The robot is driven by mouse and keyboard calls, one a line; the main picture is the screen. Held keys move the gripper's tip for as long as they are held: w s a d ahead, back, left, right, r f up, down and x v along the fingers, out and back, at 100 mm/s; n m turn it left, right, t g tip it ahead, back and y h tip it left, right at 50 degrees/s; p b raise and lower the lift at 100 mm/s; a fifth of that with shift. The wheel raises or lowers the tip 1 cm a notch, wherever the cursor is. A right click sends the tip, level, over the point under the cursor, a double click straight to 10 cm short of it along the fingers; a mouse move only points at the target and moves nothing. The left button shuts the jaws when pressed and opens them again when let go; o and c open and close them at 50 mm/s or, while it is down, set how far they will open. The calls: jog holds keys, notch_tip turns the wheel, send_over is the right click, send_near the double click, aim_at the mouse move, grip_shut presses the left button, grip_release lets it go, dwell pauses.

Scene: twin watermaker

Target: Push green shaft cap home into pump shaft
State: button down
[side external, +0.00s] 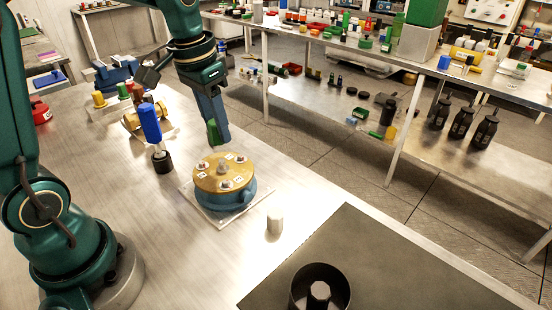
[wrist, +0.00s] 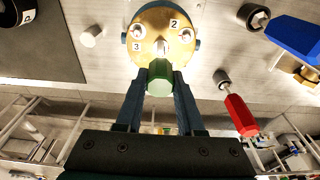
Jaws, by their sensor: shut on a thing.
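The green shaft cap (wrist: 158,76) is held between the fingertips of my gripper (wrist: 159,86) in the wrist view. In the side view, the cap (side external: 213,132) shows at the lower end of my gripper (side external: 216,136), above the pump. The pump (side external: 221,183) has a brass round top and a blue body, and sits on a pale square plate. Several metal studs and number labels show on its top, also seen in the wrist view on the pump (wrist: 152,24). The cap covers part of the pump's near edge there. The cap looks apart from the pump top.
A blue-handled tool (side external: 150,122) stands in a black holder (side external: 162,161) left of the pump. A red-handled tool (wrist: 240,114) shows in the wrist view. A pale cylinder (side external: 275,219) stands right of the pump. A black cup (side external: 298,286) sits on a dark mat (side external: 400,262).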

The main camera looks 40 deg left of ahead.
aim_at(222, 160)
jog(key=shift+f, duration=1.5)
jog(key=shift+f, duration=1.6)
jog(key=shift+c, duration=2.2)
grip_release()
jog(key=shift+s+r, duration=0.2)
jog(key=shift+r, duration=1.05)
jog(key=shift+s+r, duration=0.2)
jog(key=shift+r, duration=1.05)
